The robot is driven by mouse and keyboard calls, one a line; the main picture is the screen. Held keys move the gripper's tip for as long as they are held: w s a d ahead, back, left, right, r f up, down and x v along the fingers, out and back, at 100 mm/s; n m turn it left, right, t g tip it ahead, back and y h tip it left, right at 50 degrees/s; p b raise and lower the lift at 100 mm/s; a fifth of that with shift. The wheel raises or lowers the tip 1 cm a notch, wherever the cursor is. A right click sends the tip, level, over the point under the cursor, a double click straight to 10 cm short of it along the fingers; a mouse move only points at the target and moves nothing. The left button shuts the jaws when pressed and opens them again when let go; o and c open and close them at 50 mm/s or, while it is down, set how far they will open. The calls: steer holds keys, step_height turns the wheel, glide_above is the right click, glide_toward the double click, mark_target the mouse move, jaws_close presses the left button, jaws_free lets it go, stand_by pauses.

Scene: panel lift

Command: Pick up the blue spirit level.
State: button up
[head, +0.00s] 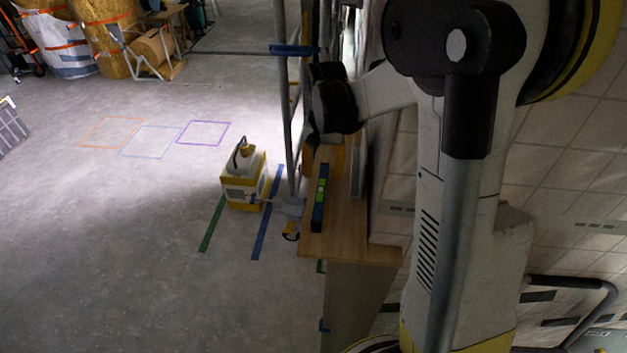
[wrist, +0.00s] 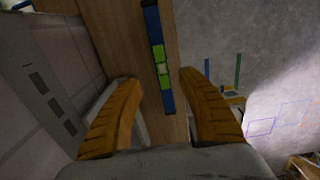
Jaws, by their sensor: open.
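The blue spirit level (head: 319,205) has green parts around its middle. It lies lengthwise on a narrow wooden board (head: 346,244) in the head view. In the wrist view the level (wrist: 152,25) runs from the top edge down to between my fingertips, with its lower end clear of both. My gripper (wrist: 157,78) is open, its two orange-brown fingers spread on either side of the level, with nothing held. In the head view my dark wrist is above the far end of the board, and my fingers are hard to make out there.
A white and yellow box-shaped unit (head: 244,181) stands on the floor left of the board. Upright metal poles (head: 283,120) with a blue band rise close beside the board's left edge. Taped floor outlines (head: 204,132) lie farther left, where the floor is largely clear.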

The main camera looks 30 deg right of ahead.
mark_target(321, 190)
step_height(321, 190, down, 3)
steer(key=shift+s, duration=0.15)
steer(key=f, duration=0.4)
steer(key=f+b, duration=0.1)
steer(key=f, duration=0.1)
steer(key=shift+w+a, duration=0.15)
steer(key=shift+w, duration=0.15)
jaws_close()
